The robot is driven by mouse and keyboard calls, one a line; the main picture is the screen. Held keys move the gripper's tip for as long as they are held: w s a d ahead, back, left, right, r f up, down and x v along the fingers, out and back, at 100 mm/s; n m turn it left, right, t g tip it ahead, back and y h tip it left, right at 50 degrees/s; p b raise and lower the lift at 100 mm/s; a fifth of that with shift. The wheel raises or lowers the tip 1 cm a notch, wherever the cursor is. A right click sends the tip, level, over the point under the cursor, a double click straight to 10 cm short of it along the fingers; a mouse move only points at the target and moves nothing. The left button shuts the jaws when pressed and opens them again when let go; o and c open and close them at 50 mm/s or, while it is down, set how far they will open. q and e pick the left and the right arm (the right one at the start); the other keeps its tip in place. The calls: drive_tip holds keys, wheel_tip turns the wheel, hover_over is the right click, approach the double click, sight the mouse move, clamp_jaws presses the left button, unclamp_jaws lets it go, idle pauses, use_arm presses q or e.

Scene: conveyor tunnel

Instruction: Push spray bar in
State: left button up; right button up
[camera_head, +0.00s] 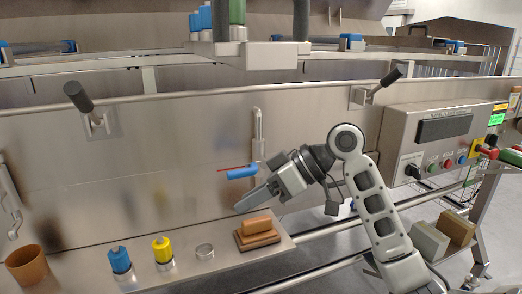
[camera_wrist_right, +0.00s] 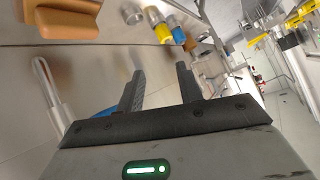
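A blue cylinder with a thin red rod (camera_head: 242,172), which looks like the spray bar's end, sticks out from the steel tunnel wall below a vertical metal handle (camera_head: 258,130). My right gripper (camera_head: 240,208) is just below and right of it, fingers pointing down-left, apart from it as far as I can tell. In the right wrist view the gripper (camera_wrist_right: 160,70) has its two fingers spread with nothing between them. A bit of blue (camera_wrist_right: 104,113) shows behind one finger there, mostly hidden. My left gripper is not in view.
A steel ledge below holds a brown-orange block with a handle (camera_head: 257,233), a metal ring (camera_head: 205,251), a yellow-topped bottle (camera_head: 163,250) and a blue-topped one (camera_head: 120,261). A brown cup (camera_head: 27,264) stands left. A control box (camera_head: 430,145) is at right.

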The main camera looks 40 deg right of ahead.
drive_tip(key=s+d+r+n+y, duration=0.2)
drive_tip(key=r, duration=0.7)
drive_tip(key=s+d+r+n+y, duration=0.2)
drive_tip(key=d+r, duration=0.1)
drive_tip(key=r, duration=0.6)
drive_tip(key=s+d+r+n+g+y, duration=0.1)
drive_tip(key=s+d+r+n+y, duration=0.15)
drive_tip(key=s+r, duration=0.4)
drive_tip(key=s+d+r+n+g+y, duration=0.1)
drive_tip(key=s+r+n+y, duration=0.1)
drive_tip(key=s+r+n, duration=0.4)
drive_tip(key=w+a+p, duration=0.1)
drive_tip(key=a, duration=0.4)
drive_tip(key=w+a+m+p, duration=0.1)
drive_tip(key=w+a, duration=0.1)
drive_tip(key=a, duration=0.3)
drive_tip(key=w+a+r+m+p, duration=0.1)
drive_tip(key=a, duration=0.4)
drive_tip(key=shift+w, duration=0.25)
